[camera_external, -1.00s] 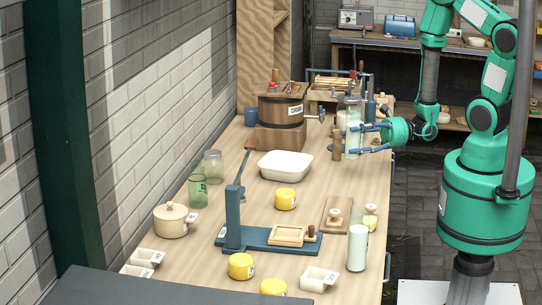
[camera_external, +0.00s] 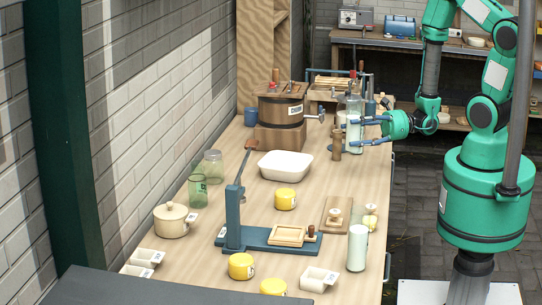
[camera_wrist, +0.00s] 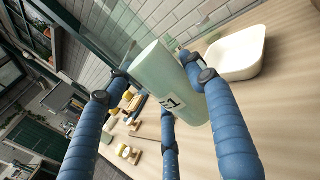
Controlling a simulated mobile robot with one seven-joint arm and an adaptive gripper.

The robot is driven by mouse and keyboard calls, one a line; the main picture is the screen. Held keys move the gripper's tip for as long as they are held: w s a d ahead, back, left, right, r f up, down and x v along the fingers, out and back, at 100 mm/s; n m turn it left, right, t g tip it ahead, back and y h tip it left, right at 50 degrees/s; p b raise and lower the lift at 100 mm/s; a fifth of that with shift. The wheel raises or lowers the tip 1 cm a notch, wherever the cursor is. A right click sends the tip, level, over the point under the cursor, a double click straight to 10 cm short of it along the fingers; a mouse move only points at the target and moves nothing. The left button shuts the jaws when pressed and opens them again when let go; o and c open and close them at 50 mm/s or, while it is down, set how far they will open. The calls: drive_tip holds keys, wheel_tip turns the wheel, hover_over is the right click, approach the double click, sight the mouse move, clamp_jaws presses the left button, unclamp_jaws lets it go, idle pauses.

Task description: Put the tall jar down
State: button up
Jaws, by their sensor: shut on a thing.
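My gripper (camera_external: 370,131) is at the right side of the long wooden table, past the white basin. Its blue fingers are closed around the tall jar (camera_external: 354,121), a pale green glass cylinder that stands about upright. In the wrist view the fingers (camera_wrist: 165,100) surround the tall jar (camera_wrist: 168,80), which bears a white label reading E1. Whether the jar's base touches the tabletop (camera_external: 330,195) cannot be told.
A wooden churn (camera_external: 280,110) stands to the left of the jar. A white basin (camera_external: 285,165) lies in front and left; it also shows in the wrist view (camera_wrist: 237,53). A wooden peg (camera_external: 337,146) is close by the jar.

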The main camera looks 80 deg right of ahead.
drive_tip(key=shift+w+d+r+m+t+h+p, duration=0.1)
drive_tip(key=shift+d+r+m+t+h+p, duration=0.35)
drive_tip(key=shift+p, duration=0.7)
drive_tip(key=shift+d+r+m+h+p, duration=0.3)
drive_tip(key=shift+d+m+h+p, duration=0.15)
drive_tip(key=shift+d+h+p, duration=0.3)
drive_tip(key=w+f+b, duration=0.1)
drive_tip(key=w, duration=1.3)
drive_tip(key=shift+w+d+f+b, duration=0.2)
drive_tip(key=shift+w+b, duration=0.1)
drive_tip(key=shift+w, duration=0.05)
drive_tip(key=shift+w+f+b, duration=0.2)
drive_tip(key=shift+w+f, duration=0.05)
drive_tip(key=shift+f, duration=0.35)
drive_tip(key=shift+w+f+b, duration=0.15)
drive_tip(key=shift+w+f, duration=0.05)
drive_tip(key=shift+f, duration=0.45)
drive_tip(key=shift+w+f+b, duration=0.2)
drive_tip(key=shift+w+f, duration=0.05)
drive_tip(key=shift+f, duration=0.35)
drive_tip(key=shift+f+b, duration=0.45)
drive_tip(key=shift+f, duration=0.15)
drive_tip(key=o, duration=1.5)
drive_tip(key=shift+c, duration=0.2)
